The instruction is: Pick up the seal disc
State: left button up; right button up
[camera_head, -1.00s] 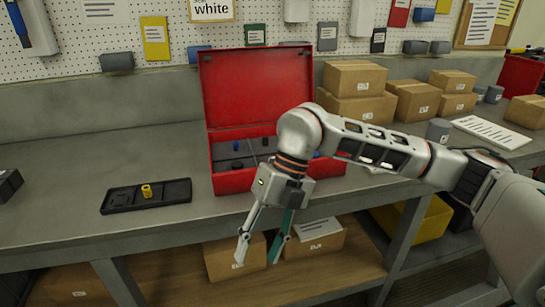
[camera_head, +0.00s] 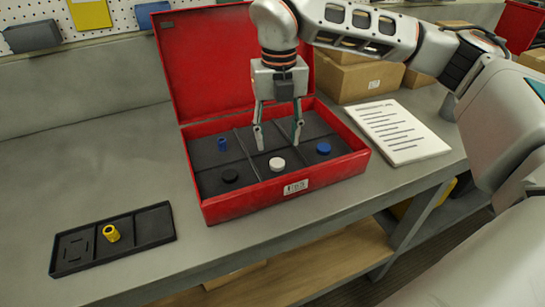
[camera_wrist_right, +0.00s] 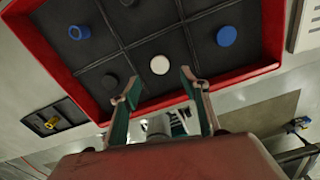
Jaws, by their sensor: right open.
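Three discs lie in the open red box: a white disc (camera_head: 276,164) in the front middle compartment, a black disc (camera_head: 230,176) at front left and a blue disc (camera_head: 323,148) at front right. I cannot tell from the pictures which is the seal disc. My right gripper (camera_head: 278,146) points down over the box, open and empty, with its fingertips just behind and above the white disc. In the right wrist view the white disc (camera_wrist_right: 159,65) shows between and beyond the spread fingers (camera_wrist_right: 158,80), apart from them. My left gripper is out of view.
The red box (camera_head: 203,204) has low walls, dividers and a raised lid behind. A blue ring-like piece (camera_head: 222,144) stands in its back left compartment. A black tray (camera_head: 72,262) with a yellow piece (camera_head: 111,233) lies at left. Cardboard boxes (camera_head: 350,75) and a paper sheet (camera_head: 405,138) are at right.

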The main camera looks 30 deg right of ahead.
aim_at(277, 162)
jog(key=shift+s+f, duration=0.2)
jog(key=shift+f, duration=0.75)
notch_tip(277, 162, down, 4)
jog(key=shift+w+f+p, duration=0.15)
jog(key=shift+p, duration=0.2)
jog(key=shift+f, duration=0.3)
jog(key=c, duration=0.8)
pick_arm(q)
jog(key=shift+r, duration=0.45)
pick_arm(e)
jog(key=shift+c, duration=0.6)
